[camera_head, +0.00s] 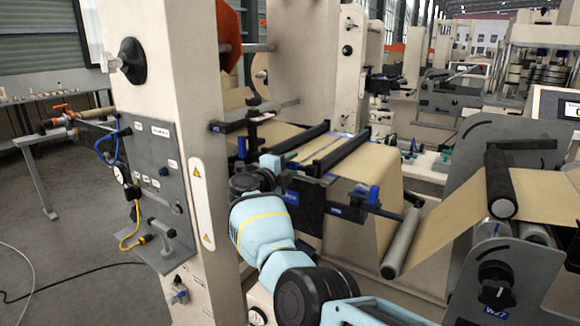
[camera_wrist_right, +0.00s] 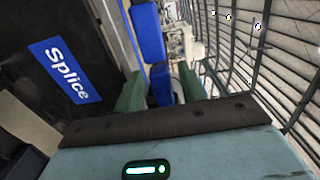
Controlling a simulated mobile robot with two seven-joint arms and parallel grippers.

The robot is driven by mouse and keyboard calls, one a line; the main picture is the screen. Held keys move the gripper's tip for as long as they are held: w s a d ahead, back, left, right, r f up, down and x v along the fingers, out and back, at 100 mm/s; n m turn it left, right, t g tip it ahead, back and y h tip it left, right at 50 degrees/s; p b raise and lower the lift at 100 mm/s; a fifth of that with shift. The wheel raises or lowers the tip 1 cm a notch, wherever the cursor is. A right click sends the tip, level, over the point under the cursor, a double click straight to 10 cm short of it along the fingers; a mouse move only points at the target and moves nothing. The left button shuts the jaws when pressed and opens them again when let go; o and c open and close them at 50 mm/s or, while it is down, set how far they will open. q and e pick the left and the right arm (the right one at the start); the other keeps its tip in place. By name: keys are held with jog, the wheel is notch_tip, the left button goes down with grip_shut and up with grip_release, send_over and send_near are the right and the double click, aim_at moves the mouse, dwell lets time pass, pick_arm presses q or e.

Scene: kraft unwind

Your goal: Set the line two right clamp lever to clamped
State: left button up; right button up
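My right gripper (camera_head: 272,162) reaches over the splice table from the near side in the head view. In the right wrist view its two green fingers (camera_wrist_right: 160,95) stand apart. A blue lever (camera_wrist_right: 160,84) shows between them with gaps beside it, and I cannot tell whether it is touched. Another blue piece (camera_wrist_right: 148,30) lies farther along the same line. The arm hides part of the table edge. My left gripper is not in view.
A black plate with a blue "Splice" label (camera_wrist_right: 68,72) is close left of the fingers. Two black bars (camera_head: 342,152) cross the brown paper web (camera_head: 440,225). A cream column (camera_head: 160,70) stands left of my arm. A roller (camera_head: 400,243) is to the right.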

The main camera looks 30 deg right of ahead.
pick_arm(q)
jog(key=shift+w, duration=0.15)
pick_arm(e)
jog(key=shift+s+a, duration=0.1)
jog(key=shift+a, duration=0.25)
jog(key=p+v, duration=0.1)
jog(key=v, duration=0.5)
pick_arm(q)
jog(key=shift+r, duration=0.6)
pick_arm(e)
jog(key=shift+s+a, duration=0.25)
jog(key=shift+a, duration=0.2)
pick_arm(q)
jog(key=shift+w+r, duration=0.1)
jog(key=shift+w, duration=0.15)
